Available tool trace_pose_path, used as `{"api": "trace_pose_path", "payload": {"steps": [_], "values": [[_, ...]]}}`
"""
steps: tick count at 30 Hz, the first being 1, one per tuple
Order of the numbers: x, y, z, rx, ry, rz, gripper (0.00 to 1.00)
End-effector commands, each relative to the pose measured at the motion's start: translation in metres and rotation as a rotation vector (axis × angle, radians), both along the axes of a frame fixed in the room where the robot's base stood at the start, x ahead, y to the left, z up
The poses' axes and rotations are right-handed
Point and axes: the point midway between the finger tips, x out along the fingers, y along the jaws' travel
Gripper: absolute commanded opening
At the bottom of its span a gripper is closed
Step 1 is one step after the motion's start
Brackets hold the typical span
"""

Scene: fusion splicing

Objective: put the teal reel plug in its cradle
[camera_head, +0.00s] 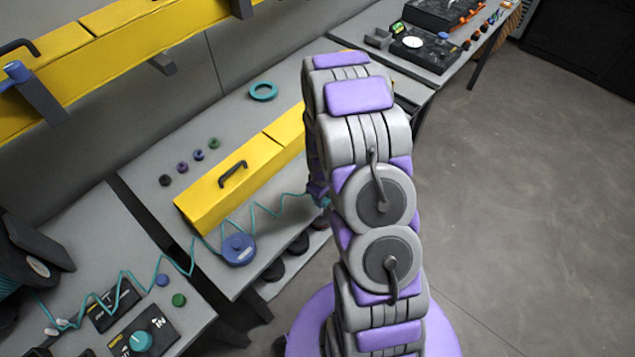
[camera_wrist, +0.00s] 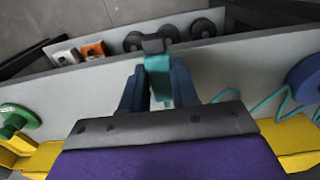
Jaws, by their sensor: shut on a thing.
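The teal reel plug (camera_wrist: 158,78) is between the two blue fingers of my gripper (camera_wrist: 160,88) in the wrist view. The gripper is shut on it. A dark grey piece shows at the plug's far end; I cannot tell whether it is part of the plug. In the head view my arm hides most of the gripper and the plug. A teal coiled cord (camera_head: 160,262) runs from there left to a dark reel (camera_head: 15,268) at the left edge. It also shows in the wrist view (camera_wrist: 262,104). I cannot make out the cradle for certain.
A long yellow box (camera_head: 215,185) with a black handle lies on the grey bench, left of my arm. A blue round spool (camera_head: 238,248) sits near the bench's front edge, by the cord. A teal ring (camera_head: 263,91) lies behind. Dark round reels (camera_wrist: 168,34) show beyond the bench edge.

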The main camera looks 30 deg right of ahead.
Motion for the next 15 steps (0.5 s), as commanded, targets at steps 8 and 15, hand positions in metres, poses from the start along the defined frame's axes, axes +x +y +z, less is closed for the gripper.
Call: {"api": "trace_pose_path", "payload": {"steps": [8,15], "values": [[-0.027,0.006,0.003,0.001,0.0,-0.001,0.0],[-0.032,0.007,0.003,0.001,0.001,-0.001,0.0]]}}
